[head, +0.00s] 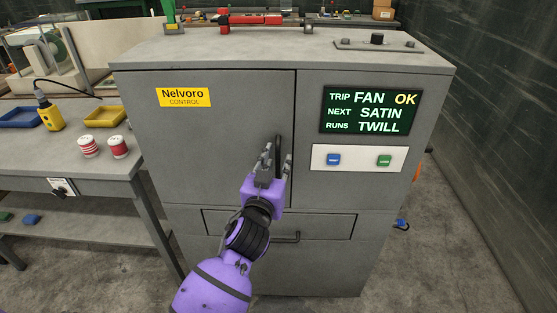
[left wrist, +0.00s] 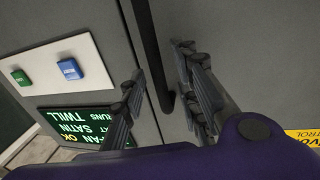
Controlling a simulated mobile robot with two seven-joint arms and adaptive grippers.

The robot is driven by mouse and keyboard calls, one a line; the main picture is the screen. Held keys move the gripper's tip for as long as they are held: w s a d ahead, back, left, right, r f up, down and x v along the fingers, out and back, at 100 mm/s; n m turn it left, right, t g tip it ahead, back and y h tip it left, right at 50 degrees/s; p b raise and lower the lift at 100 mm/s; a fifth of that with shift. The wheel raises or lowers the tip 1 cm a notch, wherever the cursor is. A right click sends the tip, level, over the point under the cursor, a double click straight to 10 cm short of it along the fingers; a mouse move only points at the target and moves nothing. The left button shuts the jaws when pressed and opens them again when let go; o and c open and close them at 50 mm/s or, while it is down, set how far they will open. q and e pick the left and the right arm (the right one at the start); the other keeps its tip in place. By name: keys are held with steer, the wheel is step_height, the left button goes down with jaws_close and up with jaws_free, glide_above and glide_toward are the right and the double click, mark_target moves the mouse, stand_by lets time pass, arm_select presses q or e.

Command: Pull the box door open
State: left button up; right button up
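The grey box door (head: 210,140) is the left front panel of the control cabinet, with a yellow "Nelvoro CONTROL" label (head: 184,97). It looks flush with the cabinet front. A dark vertical handle (head: 278,145) sits near the door's right edge. My left gripper (head: 277,157) is at the handle's lower part, its fingers apart on either side of it. In the left wrist view, the black handle (left wrist: 150,50) runs between the two open fingers, with gaps visible. The fingers partly hide the handle in the head view. My right gripper is not in view.
A drawer (head: 330,226) with a dark handle lies below the door. Right of the door are a display (head: 370,111) and a panel with blue and green buttons (head: 358,160). A workbench (head: 60,165) with red-white spools and trays stands left. A dark wall is at right.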

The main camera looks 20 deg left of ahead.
arm_select(q)
steer(key=shift+w, duration=0.35)
jaws_close()
steer(key=shift+s, duration=0.1)
